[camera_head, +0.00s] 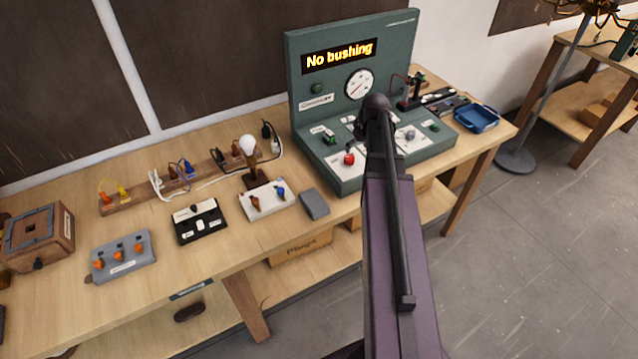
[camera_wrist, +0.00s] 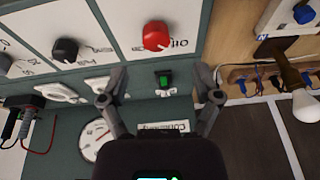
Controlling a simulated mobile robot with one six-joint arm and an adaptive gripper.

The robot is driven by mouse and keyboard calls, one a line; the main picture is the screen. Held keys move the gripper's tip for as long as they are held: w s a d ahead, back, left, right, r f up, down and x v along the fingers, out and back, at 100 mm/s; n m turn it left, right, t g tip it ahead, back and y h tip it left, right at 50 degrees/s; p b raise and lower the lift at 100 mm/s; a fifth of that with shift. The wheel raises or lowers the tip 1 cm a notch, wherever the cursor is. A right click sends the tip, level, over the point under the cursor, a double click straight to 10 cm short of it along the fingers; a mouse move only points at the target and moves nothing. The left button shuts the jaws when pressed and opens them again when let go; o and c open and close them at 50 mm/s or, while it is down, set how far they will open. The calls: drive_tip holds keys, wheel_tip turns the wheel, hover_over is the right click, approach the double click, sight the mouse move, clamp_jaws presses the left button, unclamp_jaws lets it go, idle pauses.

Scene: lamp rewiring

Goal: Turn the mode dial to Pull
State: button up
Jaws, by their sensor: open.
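The green test bench (camera_head: 300,70) has a sloped panel with several dials. A red dial (camera_wrist: 155,37) on a white plate shows in the wrist view, with a label that seems to read "Off". A black dial (camera_wrist: 65,50) is to its left, and another dark dial (camera_wrist: 5,62) is at the left edge. My arm hides the gripper and mid-panel in the head view.
The bench display (camera_head: 340,56) reads "No bushing", above a round gauge (camera_head: 360,84). A blue tray (camera_head: 477,118) is at the right.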

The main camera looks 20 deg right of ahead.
drive_tip(key=shift+g, duration=0.8)
drive_tip(key=shift+s+a+f+b, duration=0.55)
drive_tip(key=shift+a+f+b, duration=0.35)
drive_tip(key=shift+a, duration=1.6)
drive_tip(key=shift+s+a+f+b, duration=0.65)
drive_tip(key=shift+a+f, duration=0.4)
drive_tip(key=shift+a, duration=1.4)
drive_tip(key=shift+s+a+f+b, duration=0.45)
drive_tip(key=shift+a+f+b, duration=0.5)
drive_tip(key=shift+a, duration=1.55)
drive_tip(key=s+a, duration=0.4)
drive_tip(key=a, duration=0.3)
drive_tip(key=s+a+g, duration=0.1)
drive_tip(key=s+a, duration=0.3)
drive_tip(key=a, duration=0.3)
drive_tip(key=shift+s+a+f+g+h, duration=0.15)
drive_tip(key=shift+s+a+g+h, duration=0.05)
drive_tip(key=shift+s+g+h, duration=0.1)
